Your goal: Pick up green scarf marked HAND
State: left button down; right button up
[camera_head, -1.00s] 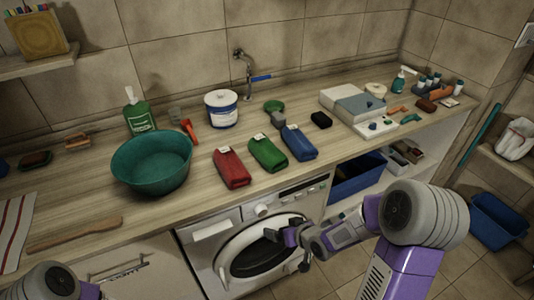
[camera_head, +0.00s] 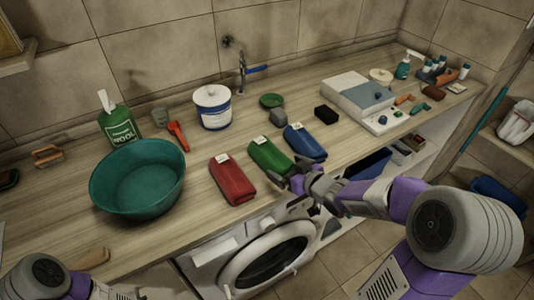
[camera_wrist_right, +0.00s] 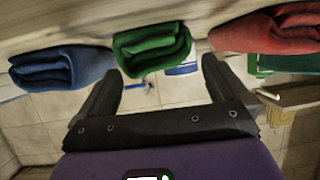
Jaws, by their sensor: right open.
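The folded green scarf (camera_head: 268,158) lies on the counter between a red folded scarf (camera_head: 232,180) and a blue folded scarf (camera_head: 305,143). It bears a small white tag whose writing is too small to read. My right gripper (camera_head: 293,181) is at the near right end of the green scarf, by the counter's front edge. In the right wrist view the gripper (camera_wrist_right: 162,82) is open and empty, with the green scarf (camera_wrist_right: 152,48) beyond and between its fingertips. The blue scarf (camera_wrist_right: 58,68) and red scarf (camera_wrist_right: 268,30) lie to either side. My left gripper is out of view.
A teal basin (camera_head: 138,178), a green bottle (camera_head: 119,124) and a white tub (camera_head: 212,107) stand left of and behind the scarves. A black block (camera_head: 326,114) and a white box (camera_head: 358,94) are to the right. The washing machine (camera_head: 262,250) is below the counter.

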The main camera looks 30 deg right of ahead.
aim_at(277, 162)
jog(key=shift+w+f, duration=0.25)
jog(key=shift+w, duration=0.1)
jog(key=b+x, duration=0.1)
jog(key=x, duration=0.1)
jog(key=b+x, duration=0.1)
jog(key=x, duration=0.1)
jog(key=shift+w+r, duration=0.1)
jog(key=shift+w, duration=0.3)
jog(key=shift+r, duration=0.1)
jog(key=c, duration=0.9)
